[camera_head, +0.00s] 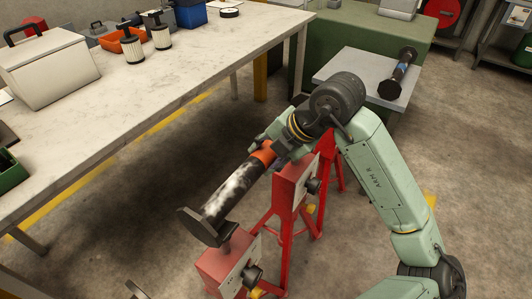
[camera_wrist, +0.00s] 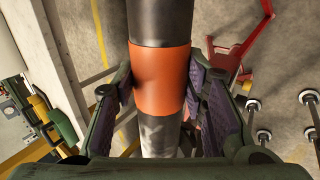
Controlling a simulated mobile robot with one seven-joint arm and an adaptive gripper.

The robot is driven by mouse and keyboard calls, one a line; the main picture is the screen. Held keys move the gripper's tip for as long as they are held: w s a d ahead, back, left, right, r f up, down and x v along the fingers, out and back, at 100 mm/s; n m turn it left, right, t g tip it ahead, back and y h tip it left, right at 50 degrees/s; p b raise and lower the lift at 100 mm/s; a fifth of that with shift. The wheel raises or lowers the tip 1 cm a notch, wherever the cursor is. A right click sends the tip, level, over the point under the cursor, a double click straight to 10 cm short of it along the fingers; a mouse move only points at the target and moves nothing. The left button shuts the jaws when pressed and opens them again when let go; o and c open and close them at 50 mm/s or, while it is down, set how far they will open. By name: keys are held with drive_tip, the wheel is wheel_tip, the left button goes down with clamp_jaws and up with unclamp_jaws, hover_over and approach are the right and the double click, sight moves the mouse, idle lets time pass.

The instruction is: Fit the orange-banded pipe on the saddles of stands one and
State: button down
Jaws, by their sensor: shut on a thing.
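The orange-banded pipe (camera_head: 232,190) is dark with a pale, worn middle and a square-looking dark flange at its near end. My gripper (camera_head: 272,146) is shut on it at the orange band (camera_wrist: 160,80). In the wrist view my gripper (camera_wrist: 161,92) has one finger on each side of the band. A near red stand (camera_head: 226,266) and a farther red stand (camera_head: 292,186) stand below and right of the pipe, each with a dark knob. The pipe runs roughly along their line. Whether it touches a saddle cannot be told. My gripper and arm hide its far end.
A long pale workbench (camera_head: 120,110) fills the left, with a white box (camera_head: 48,70), filters and an orange tray (camera_head: 122,42). Floor at right is open.

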sight(272, 162)
drive_tip(key=shift+f+b, duration=1.85)
drive_tip(key=shift+b, duration=0.45)
drive_tip(key=c, duration=1.3)
unclamp_jaws()
drive_tip(key=o, duration=0.4)
drive_tip(key=shift+f, duration=0.1)
drive_tip(key=v, duration=1.2)
drive_tip(key=shift+d, duration=0.1)
